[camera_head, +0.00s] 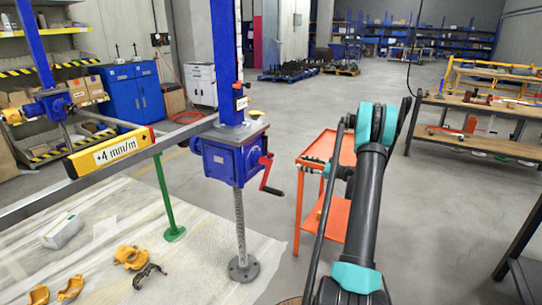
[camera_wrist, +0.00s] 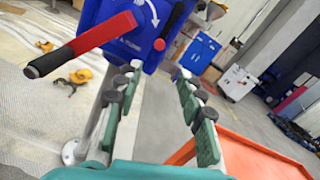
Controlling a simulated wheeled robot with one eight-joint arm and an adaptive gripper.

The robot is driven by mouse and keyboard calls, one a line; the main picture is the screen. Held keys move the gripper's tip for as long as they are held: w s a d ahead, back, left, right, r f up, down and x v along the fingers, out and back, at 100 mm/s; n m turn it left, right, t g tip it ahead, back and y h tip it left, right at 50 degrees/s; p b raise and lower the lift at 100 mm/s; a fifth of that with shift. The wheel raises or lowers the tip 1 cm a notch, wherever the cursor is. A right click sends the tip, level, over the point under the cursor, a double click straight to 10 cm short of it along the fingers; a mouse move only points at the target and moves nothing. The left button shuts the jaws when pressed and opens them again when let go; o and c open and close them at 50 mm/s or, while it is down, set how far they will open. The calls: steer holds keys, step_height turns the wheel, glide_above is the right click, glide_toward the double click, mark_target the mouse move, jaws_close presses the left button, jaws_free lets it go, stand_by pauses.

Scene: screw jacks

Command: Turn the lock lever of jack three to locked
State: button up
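A blue jack (camera_head: 222,158) stands on a threaded spindle under a blue post; no number on it is readable. It fills the top of the wrist view (camera_wrist: 128,45). A red crank (camera_head: 265,174) is on its right side; in the wrist view the crank (camera_wrist: 105,33) has a black-tipped handle pointing left. Lever position markings are not readable. My gripper (camera_wrist: 158,85) is open and empty, fingers apart below the lever, not visibly touching it.
An orange cart (camera_head: 333,205) stands right of the jack, close beneath my gripper. A yellow level reading "4 mm/m" (camera_head: 115,150) lies on the grey rail. Yellow clamps (camera_head: 130,257) lie on the floor sheet. Open floor lies behind.

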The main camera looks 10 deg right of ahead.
mark_target(273, 155)
steer(key=x, duration=1.7)
steer(key=shift+a, duration=0.1)
jaws_close()
